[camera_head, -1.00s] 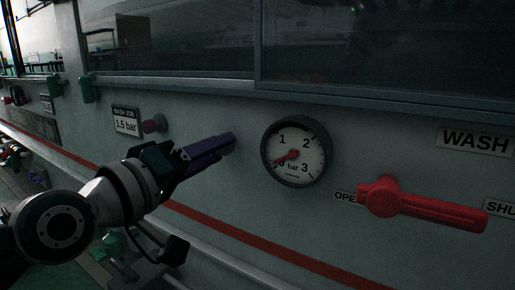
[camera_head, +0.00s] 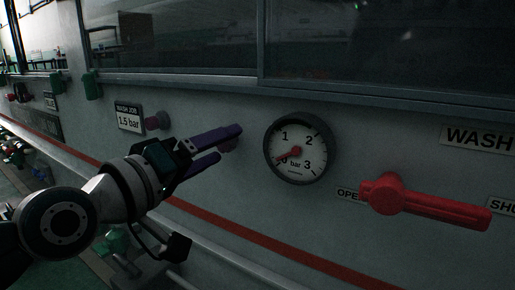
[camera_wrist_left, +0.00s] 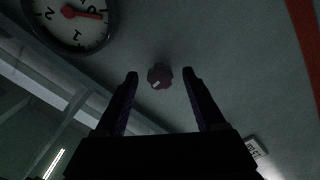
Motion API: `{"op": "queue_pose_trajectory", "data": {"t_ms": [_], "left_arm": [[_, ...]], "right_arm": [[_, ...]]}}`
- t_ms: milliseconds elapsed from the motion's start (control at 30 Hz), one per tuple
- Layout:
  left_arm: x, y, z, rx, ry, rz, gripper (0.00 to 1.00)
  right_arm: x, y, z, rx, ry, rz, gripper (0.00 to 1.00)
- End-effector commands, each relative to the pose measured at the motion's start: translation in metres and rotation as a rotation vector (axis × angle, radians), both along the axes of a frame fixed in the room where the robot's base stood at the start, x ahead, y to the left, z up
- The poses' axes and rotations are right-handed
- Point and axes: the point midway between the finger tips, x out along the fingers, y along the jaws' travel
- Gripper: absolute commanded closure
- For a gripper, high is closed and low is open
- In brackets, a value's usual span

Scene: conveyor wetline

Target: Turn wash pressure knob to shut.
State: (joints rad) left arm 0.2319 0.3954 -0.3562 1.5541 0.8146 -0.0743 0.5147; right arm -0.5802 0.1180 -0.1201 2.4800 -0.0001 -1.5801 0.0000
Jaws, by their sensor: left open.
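A dark red knob (camera_head: 228,146) sits on the grey machine panel, partly hidden by my left gripper (camera_head: 230,142). In the left wrist view the knob (camera_wrist_left: 160,77) shows a white mark and appears between the two open fingertips. I cannot tell whether the fingers reach around it or stop just short; nothing is gripped. To the right, a round pressure gauge (camera_head: 300,148) has its red needle near 0; it also shows upside down in the wrist view (camera_wrist_left: 68,22). My right gripper is out of view.
A red lever (camera_head: 425,204) sticks out right of the gauge, pointing toward the "SHU" label (camera_head: 503,206). A window ledge (camera_head: 300,90) runs above; a red stripe (camera_head: 270,240) runs below.

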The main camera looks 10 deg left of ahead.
Motion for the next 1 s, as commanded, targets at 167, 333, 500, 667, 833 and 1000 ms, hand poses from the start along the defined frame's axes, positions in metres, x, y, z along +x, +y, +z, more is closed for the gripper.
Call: {"op": "queue_pose_trajectory", "data": {"t_ms": [167, 333, 500, 667, 833, 1000], "left_arm": [[-0.017, 0.006, 0.002, 0.003, 0.003, 0.000, 0.29], [-0.049, 0.018, 0.003, 0.004, 0.007, -0.001, 0.29], [-0.077, 0.028, 0.002, 0.004, 0.004, -0.002, 0.29], [-0.090, 0.033, 0.001, 0.001, 0.001, 0.000, 0.29], [-0.093, 0.034, 0.000, 0.000, -0.001, -0.001, 0.29], [-0.093, 0.034, 0.000, 0.000, -0.001, -0.001, 0.29]], "right_arm": [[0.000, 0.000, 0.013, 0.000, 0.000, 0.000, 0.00], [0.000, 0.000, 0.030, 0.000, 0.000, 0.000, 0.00], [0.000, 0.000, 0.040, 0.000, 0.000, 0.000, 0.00], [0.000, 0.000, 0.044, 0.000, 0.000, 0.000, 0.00], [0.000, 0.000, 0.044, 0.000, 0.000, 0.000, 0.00], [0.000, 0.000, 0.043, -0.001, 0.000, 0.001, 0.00]]}}
